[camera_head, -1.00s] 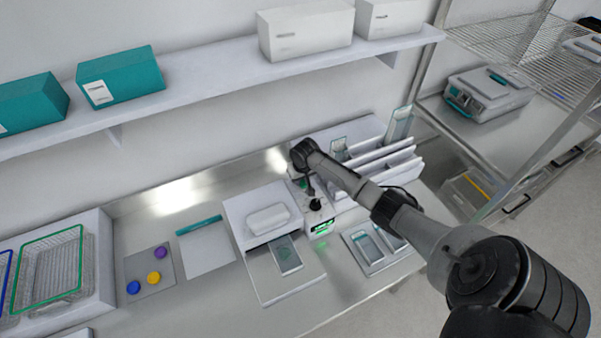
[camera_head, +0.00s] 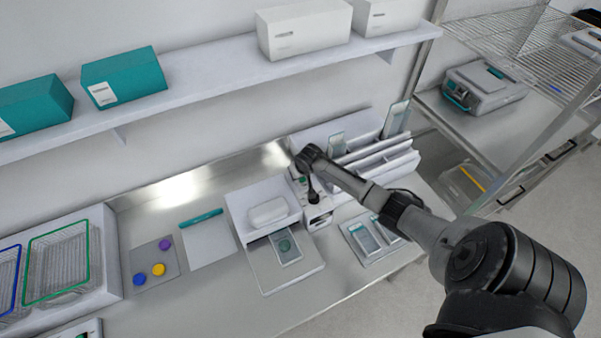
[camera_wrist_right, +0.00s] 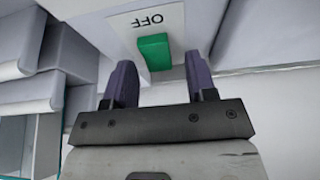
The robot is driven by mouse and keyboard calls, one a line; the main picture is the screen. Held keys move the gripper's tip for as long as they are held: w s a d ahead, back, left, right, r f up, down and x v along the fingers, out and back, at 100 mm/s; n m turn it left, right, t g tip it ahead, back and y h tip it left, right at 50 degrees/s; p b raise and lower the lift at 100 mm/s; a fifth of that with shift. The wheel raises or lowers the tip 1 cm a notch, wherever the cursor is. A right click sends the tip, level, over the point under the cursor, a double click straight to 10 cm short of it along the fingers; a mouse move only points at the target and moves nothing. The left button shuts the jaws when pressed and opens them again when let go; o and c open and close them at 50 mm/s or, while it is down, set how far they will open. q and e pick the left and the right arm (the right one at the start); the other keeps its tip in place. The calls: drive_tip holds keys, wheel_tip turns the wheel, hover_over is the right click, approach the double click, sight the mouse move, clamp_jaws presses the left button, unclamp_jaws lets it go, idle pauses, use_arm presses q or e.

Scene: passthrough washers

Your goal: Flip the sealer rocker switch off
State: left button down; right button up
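The sealer (camera_head: 262,192) is a white unit on the steel bench, with a small control box (camera_head: 320,222) at its right side. In the right wrist view the green rocker switch (camera_wrist_right: 154,52) sits on a white plate marked OFF (camera_wrist_right: 148,20), the lettering upside down. My right gripper (camera_wrist_right: 160,70) is open, its two dark fingers apart on either side of the green rocker; I cannot tell whether they touch it. In the head view my right gripper (camera_head: 313,192) points down at the control box and partly hides it. My left gripper is out of view.
A pouch (camera_head: 290,255) lies on the sealer's front tray. A pouch rack (camera_head: 375,165) stands behind my arm, and a small tray (camera_head: 368,262) lies to the right. Wire baskets (camera_head: 58,265) are at the left. A shelf (camera_head: 215,92) with boxes runs above.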

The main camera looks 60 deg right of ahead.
drive_tip(key=shift+r, duration=0.3)
drive_tip(key=v, duration=1.3)
drive_tip(key=shift+s, duration=0.15)
idle(0.3)
